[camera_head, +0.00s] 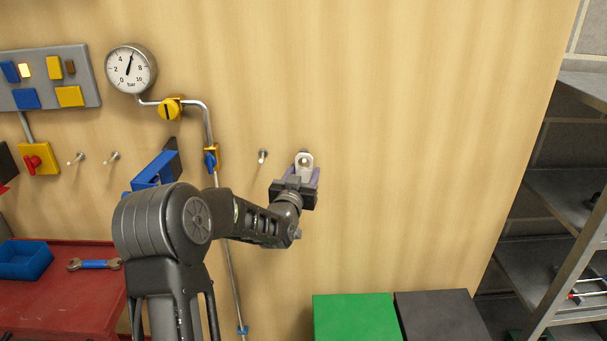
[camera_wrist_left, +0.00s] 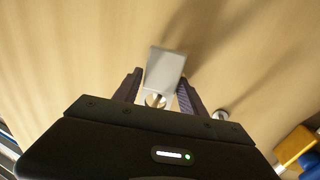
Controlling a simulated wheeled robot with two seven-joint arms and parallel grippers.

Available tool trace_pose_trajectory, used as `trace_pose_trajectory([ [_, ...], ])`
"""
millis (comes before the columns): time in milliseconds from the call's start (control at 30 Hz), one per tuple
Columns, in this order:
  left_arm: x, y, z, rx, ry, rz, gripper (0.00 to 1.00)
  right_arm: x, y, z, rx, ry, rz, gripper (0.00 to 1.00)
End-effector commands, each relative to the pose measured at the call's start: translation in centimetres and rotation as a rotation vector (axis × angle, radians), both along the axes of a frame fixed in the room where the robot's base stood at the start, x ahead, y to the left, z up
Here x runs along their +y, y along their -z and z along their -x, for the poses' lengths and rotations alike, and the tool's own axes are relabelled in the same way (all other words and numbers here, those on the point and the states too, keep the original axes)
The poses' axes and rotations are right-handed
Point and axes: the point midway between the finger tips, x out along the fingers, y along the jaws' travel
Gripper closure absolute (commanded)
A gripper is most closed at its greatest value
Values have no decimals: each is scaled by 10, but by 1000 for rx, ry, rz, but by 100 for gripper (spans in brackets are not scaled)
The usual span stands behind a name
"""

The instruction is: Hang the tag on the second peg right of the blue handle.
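The tag (camera_head: 304,171) is a small pale grey plate with a round hole near its upper end, upright close to the wooden panel. It also shows in the left wrist view (camera_wrist_left: 165,66). A peg shows at its hole, the second one right of the blue handle (camera_head: 211,160); the tag appears to be around it. My left gripper (camera_head: 302,178) has its purple fingers on both sides of the tag. In the left wrist view the fingers (camera_wrist_left: 160,82) stand apart, with a gap beside the tag. My right gripper is not in view.
A bare first peg (camera_head: 263,156) is left of the tag; it also shows in the left wrist view (camera_wrist_left: 220,114). The pipe, yellow valve (camera_head: 170,109) and gauge (camera_head: 131,69) are further left. A green box (camera_head: 355,318) is below. The panel to the right is clear.

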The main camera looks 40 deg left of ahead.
Motion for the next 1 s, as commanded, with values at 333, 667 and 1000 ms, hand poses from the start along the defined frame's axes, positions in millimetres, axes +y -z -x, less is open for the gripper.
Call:
trace_pose_trajectory([
  [333,0,0,0,0,0,0,34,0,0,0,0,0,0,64],
  [667,-6,1,16,-1,0,0,34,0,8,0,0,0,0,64],
  [1000,-27,1,65,-1,0,0,34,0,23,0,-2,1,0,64],
])
